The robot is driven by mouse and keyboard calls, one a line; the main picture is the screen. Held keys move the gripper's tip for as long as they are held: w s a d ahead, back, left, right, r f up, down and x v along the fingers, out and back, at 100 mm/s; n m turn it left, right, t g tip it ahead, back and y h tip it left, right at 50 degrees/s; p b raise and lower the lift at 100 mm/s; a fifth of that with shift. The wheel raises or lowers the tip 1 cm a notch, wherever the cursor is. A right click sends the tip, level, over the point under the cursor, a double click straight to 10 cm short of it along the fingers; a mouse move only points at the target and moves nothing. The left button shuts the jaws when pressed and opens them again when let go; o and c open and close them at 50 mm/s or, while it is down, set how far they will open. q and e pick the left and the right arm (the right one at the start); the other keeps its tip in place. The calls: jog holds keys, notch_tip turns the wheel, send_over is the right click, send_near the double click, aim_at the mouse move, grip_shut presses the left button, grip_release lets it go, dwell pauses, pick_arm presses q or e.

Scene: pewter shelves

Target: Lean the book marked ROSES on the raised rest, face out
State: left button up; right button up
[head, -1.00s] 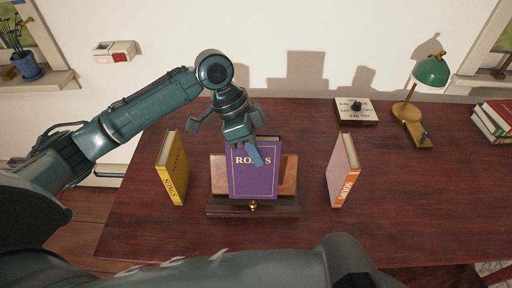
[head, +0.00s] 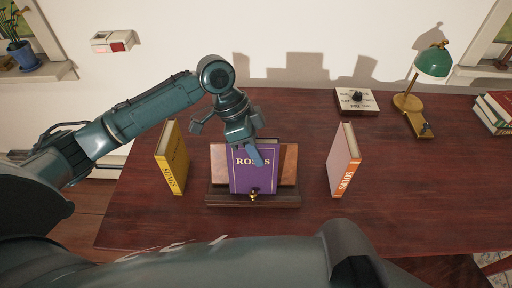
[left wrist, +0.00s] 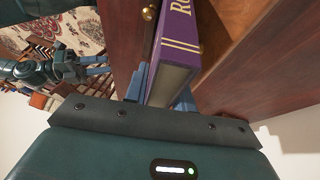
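The purple ROSES book (head: 253,174) stands on the raised wooden rest (head: 288,165), leaning back, its titled face toward me. Its lower edge is close to the rest's front ledge; whether it touches I cannot tell. My left gripper (head: 257,152) is at the book's top edge, one blue finger in front of the cover. In the left wrist view the blue fingers (left wrist: 165,90) lie against both sides of the book (left wrist: 178,60), shut on it. My right gripper (left wrist: 95,66) shows small at the left of that view, away from the book; its opening is unclear.
A yellow book (head: 172,160) stands left of the rest and a pink-orange book (head: 344,162) right of it. A brass knob (head: 253,195) is at the rest's front.

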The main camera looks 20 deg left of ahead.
pick_arm(q)
jog(key=o, duration=0.4)
jog(key=shift+o, duration=0.2)
jog(key=v, duration=1.3)
